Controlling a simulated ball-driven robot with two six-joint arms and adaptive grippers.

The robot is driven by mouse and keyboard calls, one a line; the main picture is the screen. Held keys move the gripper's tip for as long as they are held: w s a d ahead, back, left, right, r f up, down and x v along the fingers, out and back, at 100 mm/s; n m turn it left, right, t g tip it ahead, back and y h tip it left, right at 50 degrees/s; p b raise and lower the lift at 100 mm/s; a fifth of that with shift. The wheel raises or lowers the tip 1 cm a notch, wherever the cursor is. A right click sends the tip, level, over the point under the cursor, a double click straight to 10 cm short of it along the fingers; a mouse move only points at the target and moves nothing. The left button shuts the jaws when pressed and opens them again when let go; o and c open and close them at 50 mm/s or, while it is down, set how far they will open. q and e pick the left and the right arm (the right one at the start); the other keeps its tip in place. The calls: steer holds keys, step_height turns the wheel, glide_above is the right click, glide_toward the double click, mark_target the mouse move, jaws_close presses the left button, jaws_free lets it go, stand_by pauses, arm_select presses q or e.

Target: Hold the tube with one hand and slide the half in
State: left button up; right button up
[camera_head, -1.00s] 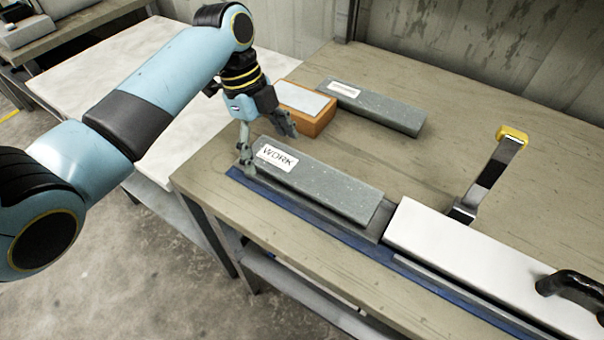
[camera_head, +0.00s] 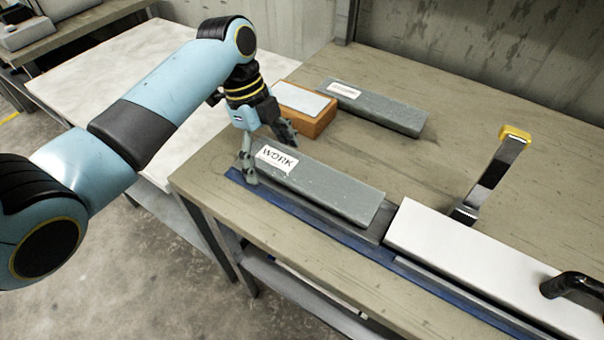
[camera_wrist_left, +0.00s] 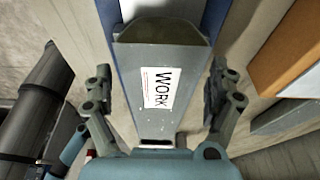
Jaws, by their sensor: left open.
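The half (camera_head: 320,185) is a long grey piece with a white WORK label. It lies along a dark channel with a blue edge, its right end close to the white tube (camera_head: 465,250). My left gripper (camera_head: 268,158) is open around the half's left end. In the left wrist view the half (camera_wrist_left: 145,125) runs between the two open fingers (camera_wrist_left: 160,92), with gaps visible on both sides. The tube's right end is cut off by the frame. My right gripper cannot be made out.
A yellow-tipped metal lever (camera_head: 492,175) stands behind the tube. Behind the half lie an orange block (camera_head: 322,122) and another grey labelled bar (camera_head: 385,108). The wooden table (camera_head: 430,160) between is clear.

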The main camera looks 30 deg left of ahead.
mark_target(287, 163)
arm_select(q)
steer(key=c, duration=0.9)
steer(key=shift+r+p, duration=0.1)
steer(key=shift+p, duration=1.25)
stand_by(1.2)
steer(key=shift+d, duration=0.55)
stand_by(0.4)
steer(key=shift+d+p, duration=0.3)
steer(key=shift+p, duration=0.05)
steer(key=shift+d, duration=0.35)
steer(key=shift+s+d+p, duration=0.1)
steer(key=shift+d+p, duration=0.2)
steer(key=shift+d, duration=0.05)
steer(key=shift+d, duration=0.3)
